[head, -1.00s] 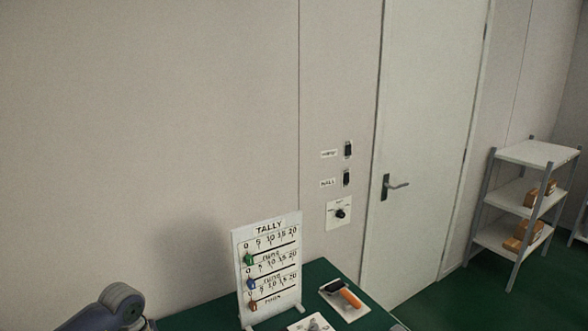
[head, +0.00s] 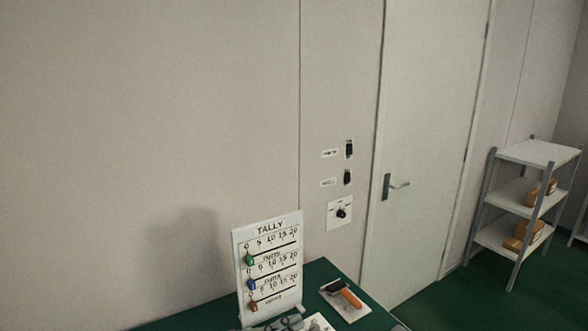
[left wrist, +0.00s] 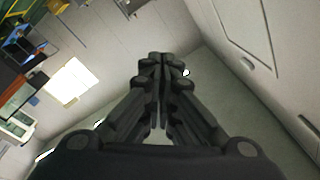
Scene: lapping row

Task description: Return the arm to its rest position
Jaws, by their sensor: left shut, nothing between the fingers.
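My left gripper (head: 290,322) shows only in part at the bottom edge of the head view, in front of the foot of the tally board (head: 268,228). In the left wrist view my left gripper (left wrist: 160,62) has its dark fingers together with nothing between them. The board is white and upright, with green, blue and orange-brown sliders at the left ends of its rows. My right gripper is in neither view.
A green table (head: 318,276) carries the board and a white plate with an orange-handled tool (head: 344,295). Wall switches (head: 348,149) and a rotary knob (head: 341,213) are left of the closed door (head: 425,130). A shelf rack (head: 540,153) stands at right.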

